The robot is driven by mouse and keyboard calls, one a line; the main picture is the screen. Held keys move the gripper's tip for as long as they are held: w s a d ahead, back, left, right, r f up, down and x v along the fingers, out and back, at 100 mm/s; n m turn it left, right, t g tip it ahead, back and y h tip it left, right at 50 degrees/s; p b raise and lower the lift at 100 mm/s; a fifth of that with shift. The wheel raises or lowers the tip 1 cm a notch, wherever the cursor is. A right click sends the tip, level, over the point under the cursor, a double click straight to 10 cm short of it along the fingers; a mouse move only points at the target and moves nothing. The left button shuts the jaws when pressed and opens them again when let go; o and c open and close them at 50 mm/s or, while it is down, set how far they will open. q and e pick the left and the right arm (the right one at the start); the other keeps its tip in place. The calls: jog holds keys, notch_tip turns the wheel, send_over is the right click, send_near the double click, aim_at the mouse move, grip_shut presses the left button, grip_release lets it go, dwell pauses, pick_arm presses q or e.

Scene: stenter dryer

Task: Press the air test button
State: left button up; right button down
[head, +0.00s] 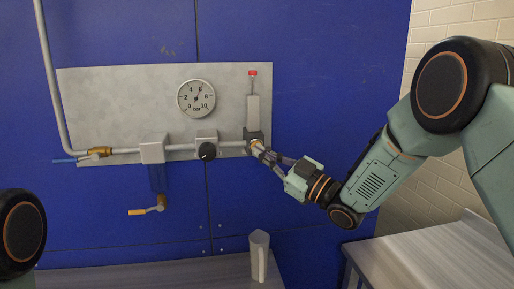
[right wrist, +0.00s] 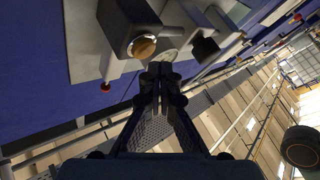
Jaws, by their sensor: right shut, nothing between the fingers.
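A round brass button (right wrist: 143,47) sits on the front of a grey block (right wrist: 122,22) in the right wrist view; it looks like the air test button. In the head view the block (head: 247,134) is at the right end of the pipe, with its button mostly behind my fingertips. My right gripper (head: 262,150) is shut and empty, its tips close in front of the block. In the wrist view its fingertips (right wrist: 160,72) appear beside the button; contact cannot be told. My left gripper is out of view.
Above the block stands a pale cylinder (head: 253,110) with a red-tipped rod (head: 252,73). A gauge (head: 196,98), black knob (head: 207,151) and blue filter bowl (head: 158,178) share the grey panel (head: 110,95). A clear jug (head: 259,255) stands on the bench (head: 150,275) below.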

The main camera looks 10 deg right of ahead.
jog(key=shift+s, duration=0.1)
jog(key=shift+s+p, duration=0.4)
jog(key=shift+s, duration=2)
jog(key=shift+f, duration=0.1)
